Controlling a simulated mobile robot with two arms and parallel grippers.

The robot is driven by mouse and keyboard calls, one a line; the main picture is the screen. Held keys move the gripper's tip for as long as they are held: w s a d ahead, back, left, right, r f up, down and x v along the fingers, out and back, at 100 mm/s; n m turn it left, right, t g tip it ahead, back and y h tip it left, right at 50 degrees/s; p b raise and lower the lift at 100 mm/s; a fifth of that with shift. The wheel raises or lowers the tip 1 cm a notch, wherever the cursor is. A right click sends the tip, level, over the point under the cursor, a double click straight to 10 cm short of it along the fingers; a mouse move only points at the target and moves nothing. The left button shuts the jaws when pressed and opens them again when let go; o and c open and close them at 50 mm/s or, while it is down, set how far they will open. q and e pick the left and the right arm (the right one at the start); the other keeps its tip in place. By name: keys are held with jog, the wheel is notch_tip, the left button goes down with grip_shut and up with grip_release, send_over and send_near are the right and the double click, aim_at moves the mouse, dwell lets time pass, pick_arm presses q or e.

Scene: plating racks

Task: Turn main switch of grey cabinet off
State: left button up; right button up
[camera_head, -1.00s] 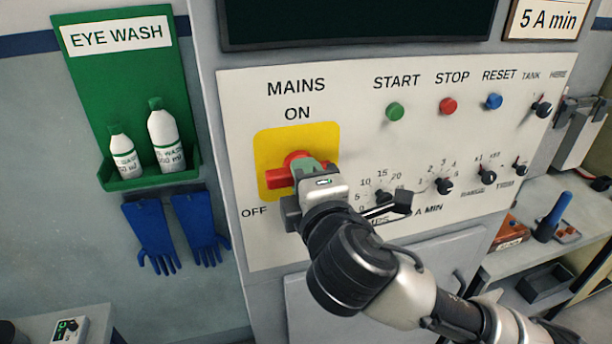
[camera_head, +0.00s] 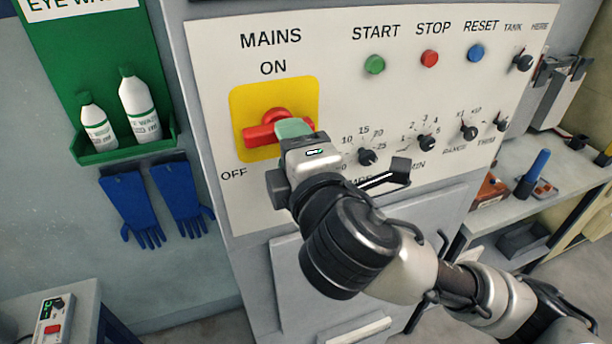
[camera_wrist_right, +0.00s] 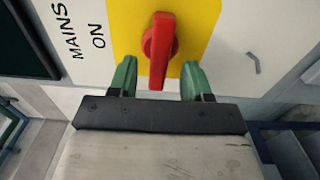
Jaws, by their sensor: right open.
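The main switch is a red handle (camera_head: 259,133) on a yellow plate (camera_head: 242,101), under the words MAINS ON on the grey cabinet's panel (camera_head: 337,95). The handle lies roughly level across the plate, its left end pointing towards the side of the OFF label. My right gripper (camera_head: 294,128) is in front of the plate and covers part of the handle. In the right wrist view its green fingers (camera_wrist_right: 158,80) are open, one on each side of the handle's end (camera_wrist_right: 158,70), with gaps on both sides. My left gripper is not in view.
Start (camera_head: 375,64), stop (camera_head: 429,59) and reset (camera_head: 475,53) buttons are on the panel to the right. Several small black knobs (camera_head: 367,157) sit close to my right wrist. A green eye-wash holder (camera_head: 88,60) and blue gloves (camera_head: 130,205) hang at the left.

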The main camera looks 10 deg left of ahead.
jog(key=b+v, duration=0.2)
jog(key=v, duration=0.5)
jog(key=shift+d, duration=0.15)
jog(key=shift+s, duration=0.15)
